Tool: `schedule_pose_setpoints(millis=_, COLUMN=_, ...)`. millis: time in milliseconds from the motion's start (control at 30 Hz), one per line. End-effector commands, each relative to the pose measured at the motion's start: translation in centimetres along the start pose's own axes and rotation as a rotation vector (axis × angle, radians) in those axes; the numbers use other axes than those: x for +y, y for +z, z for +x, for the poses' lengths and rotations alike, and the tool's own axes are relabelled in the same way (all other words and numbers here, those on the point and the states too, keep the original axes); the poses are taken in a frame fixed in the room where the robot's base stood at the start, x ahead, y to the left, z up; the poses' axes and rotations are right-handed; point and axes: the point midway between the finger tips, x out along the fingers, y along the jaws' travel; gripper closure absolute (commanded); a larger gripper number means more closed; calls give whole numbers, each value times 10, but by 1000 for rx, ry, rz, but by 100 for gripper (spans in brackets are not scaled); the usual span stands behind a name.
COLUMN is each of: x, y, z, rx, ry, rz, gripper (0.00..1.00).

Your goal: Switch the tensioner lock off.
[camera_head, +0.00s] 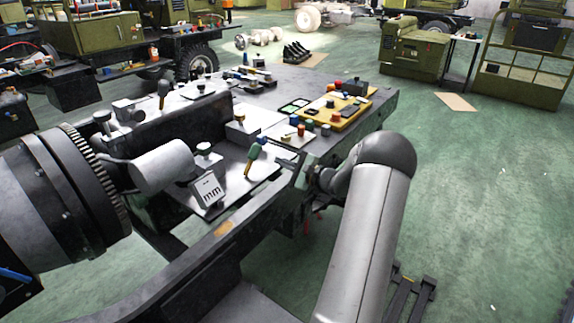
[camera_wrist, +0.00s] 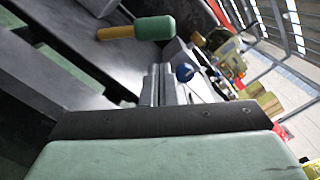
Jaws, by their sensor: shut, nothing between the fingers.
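A lever with a green grip and a yellow shaft (camera_head: 252,158) stands on the near end of the dark workbench. It also shows at the top of the wrist view (camera_wrist: 140,30), lying across the picture and apart from my fingers. No label shows which control is the tensioner lock. My gripper (camera_wrist: 160,80) is shut and empty, its two grey fingers side by side. A blue knob (camera_wrist: 185,72) appears close beside the fingertips; I cannot tell whether they touch. In the head view my gripper (camera_head: 302,178) is small and dark at the bench's right edge, right of the lever.
A yellow board (camera_head: 345,112) with small coloured parts lies farther back on the bench. A tilted plate marked "mm" (camera_head: 208,190) stands left of the lever. A large grey cylinder with a toothed ring (camera_head: 60,190) fills the left.

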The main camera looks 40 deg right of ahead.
Motion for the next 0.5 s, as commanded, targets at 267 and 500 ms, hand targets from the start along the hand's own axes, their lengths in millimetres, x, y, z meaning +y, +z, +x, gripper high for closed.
schedule_pose_setpoints(millis=267, x=1, y=0, z=46, rx=-2, ry=0, rz=0, gripper=100)
schedule_pose_setpoints(millis=500, x=1, y=0, z=60, rx=-1, ry=0, rz=2, gripper=100)
